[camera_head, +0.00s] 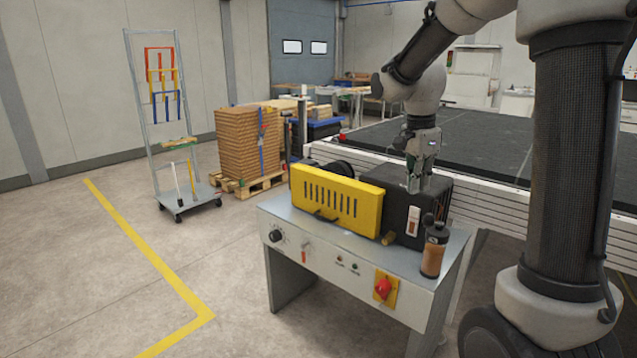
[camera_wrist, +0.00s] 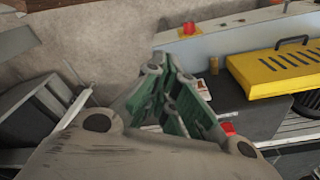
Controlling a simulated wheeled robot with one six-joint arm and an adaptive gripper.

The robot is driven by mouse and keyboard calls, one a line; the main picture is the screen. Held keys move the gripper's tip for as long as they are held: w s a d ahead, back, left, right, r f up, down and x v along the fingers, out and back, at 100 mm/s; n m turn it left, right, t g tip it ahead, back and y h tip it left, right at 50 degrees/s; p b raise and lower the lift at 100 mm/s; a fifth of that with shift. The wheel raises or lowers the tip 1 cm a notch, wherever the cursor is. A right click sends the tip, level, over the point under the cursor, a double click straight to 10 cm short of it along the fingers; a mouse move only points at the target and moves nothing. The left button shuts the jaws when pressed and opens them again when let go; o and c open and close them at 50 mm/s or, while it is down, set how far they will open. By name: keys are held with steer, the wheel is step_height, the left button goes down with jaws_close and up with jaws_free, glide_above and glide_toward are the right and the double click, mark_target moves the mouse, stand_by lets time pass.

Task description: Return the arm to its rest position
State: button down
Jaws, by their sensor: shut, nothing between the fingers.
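My gripper (camera_head: 414,183) points down over the black housing (camera_head: 437,200) at the right end of the machine in the head view. Its fingers are together with nothing between them. In the wrist view the gripper (camera_wrist: 172,88) shows as grey links with green inner parts. The black housing also shows in the wrist view (camera_wrist: 235,108), beyond and below the fingers. In the head view I cannot tell whether the fingertips touch the housing or stand just in front of it.
The bench (camera_head: 340,250) carries a yellow vented cover (camera_head: 337,200), a bottle (camera_head: 434,250) and a red switch (camera_head: 383,287). A large dark-topped table (camera_head: 470,140) stands behind. A trolley (camera_head: 187,197) and stacked boxes (camera_head: 248,145) stand left.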

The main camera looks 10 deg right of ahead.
steer(key=s+r+n+t, duration=0.2)
steer(key=s+n, duration=0.6)
steer(key=s, duration=0.3)
steer(key=s+a+r+n+t+y, duration=0.1)
steer(key=s+r+n+t, duration=0.1)
steer(key=s+n, duration=0.6)
steer(key=s+r, duration=0.1)
steer(key=s, duration=0.3)
steer(key=shift+s+a+n, duration=0.15)
steer(key=shift+a+n, duration=0.15)
steer(key=shift+n, duration=0.1)
